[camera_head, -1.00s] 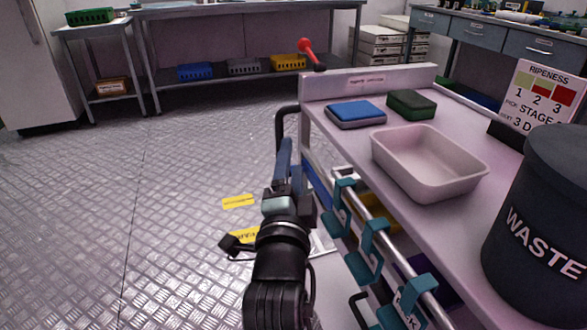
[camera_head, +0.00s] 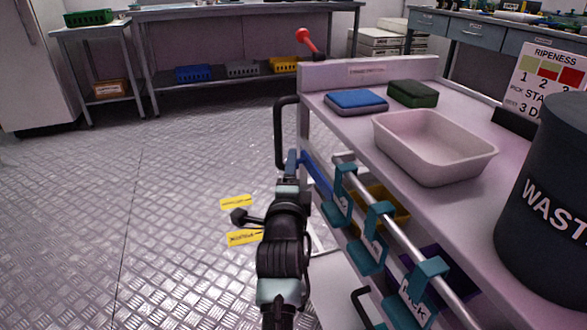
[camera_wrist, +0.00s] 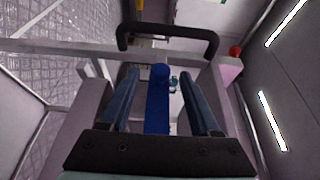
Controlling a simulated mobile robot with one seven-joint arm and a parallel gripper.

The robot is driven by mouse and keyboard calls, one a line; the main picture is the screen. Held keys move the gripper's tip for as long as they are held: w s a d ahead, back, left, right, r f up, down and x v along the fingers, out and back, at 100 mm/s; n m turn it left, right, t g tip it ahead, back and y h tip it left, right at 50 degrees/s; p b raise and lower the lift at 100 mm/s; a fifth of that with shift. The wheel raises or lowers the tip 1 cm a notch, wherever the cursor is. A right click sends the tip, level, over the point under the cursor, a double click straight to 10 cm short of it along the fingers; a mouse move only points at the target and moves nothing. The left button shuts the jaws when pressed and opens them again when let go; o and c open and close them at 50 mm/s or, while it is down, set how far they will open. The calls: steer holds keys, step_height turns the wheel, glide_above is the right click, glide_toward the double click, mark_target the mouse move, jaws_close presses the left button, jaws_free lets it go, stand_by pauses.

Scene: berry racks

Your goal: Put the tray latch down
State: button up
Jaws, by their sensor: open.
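A blue bar (camera_head: 318,172) shows at the cart's near left corner, below the top; it looks like the tray latch.
The cart's black handle (camera_head: 280,132) stands close by my gripper. A red-knobbed lever (camera_head: 306,36) rises at the cart's end. Teal hooks (camera_head: 376,222) hang on a side rail. A pale tray (camera_head: 432,160) and waste bin (camera_head: 550,200) stand on top.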

steer(key=shift+w+d+b, duration=0.2)
steer(key=shift+w+b, duration=0.4)
steer(key=shift+w, duration=1.2)
jaws_close()
